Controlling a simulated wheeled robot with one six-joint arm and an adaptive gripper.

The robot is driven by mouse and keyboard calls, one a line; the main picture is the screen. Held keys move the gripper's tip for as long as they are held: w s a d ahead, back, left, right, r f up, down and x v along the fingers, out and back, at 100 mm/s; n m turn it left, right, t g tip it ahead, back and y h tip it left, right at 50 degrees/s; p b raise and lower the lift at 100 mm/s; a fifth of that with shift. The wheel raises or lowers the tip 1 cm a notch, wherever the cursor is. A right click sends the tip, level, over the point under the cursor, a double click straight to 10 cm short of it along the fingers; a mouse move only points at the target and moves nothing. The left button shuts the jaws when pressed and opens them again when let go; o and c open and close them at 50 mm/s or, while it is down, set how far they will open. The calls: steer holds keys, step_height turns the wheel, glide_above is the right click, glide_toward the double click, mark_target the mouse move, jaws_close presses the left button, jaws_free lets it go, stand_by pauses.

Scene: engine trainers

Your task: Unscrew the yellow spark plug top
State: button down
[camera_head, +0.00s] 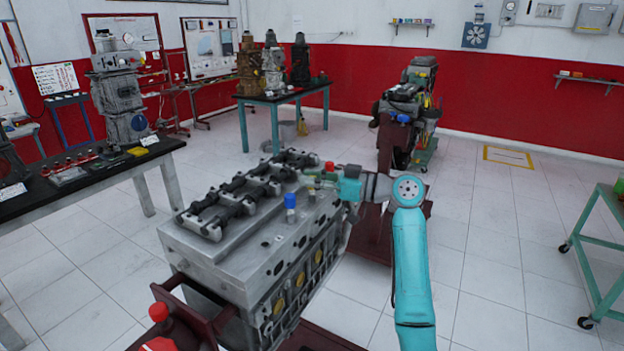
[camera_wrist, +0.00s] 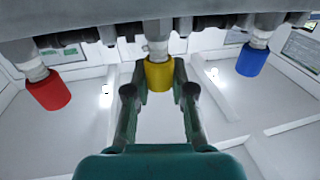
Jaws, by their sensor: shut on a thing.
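The yellow spark plug top (camera_wrist: 159,77) is a short cylinder in the middle of the wrist view. It sits at the end of a pale plug, against the engine surface (camera_wrist: 200,22). My gripper (camera_wrist: 159,70) is shut on the yellow top, with one finger on each side. In the head view my gripper (camera_head: 328,181) is at the upper face of the grey engine block (camera_head: 220,262); there the yellow top is mostly hidden by the gripper.
A red top (camera_wrist: 49,93) and a blue top (camera_wrist: 252,60) flank the yellow one. The blue top (camera_head: 290,201) and red top (camera_head: 329,166) also show in the head view. A dark rocker assembly (camera_head: 240,190) runs along the block. Open floor lies to the right.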

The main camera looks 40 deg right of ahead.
steer(key=n+g+y, duration=0.4)
steer(key=y, duration=0.1)
steer(key=shift+n+g, duration=0.3)
steer(key=shift+g, duration=0.1)
steer(key=shift+n+g+y, duration=0.8)
steer(key=shift+n+g, duration=0.2)
steer(key=shift+g, duration=0.4)
steer(key=shift+n+g+y, duration=0.8)
steer(key=shift+n+g, duration=0.2)
steer(key=shift+g, duration=0.7)
steer(key=shift+f, duration=0.1)
steer(key=c, duration=0.9)
jaws_free()
steer(key=shift+c, duration=0.2)
step_height(320, 180, up, 10)
steer(key=shift+r, duration=0.1)
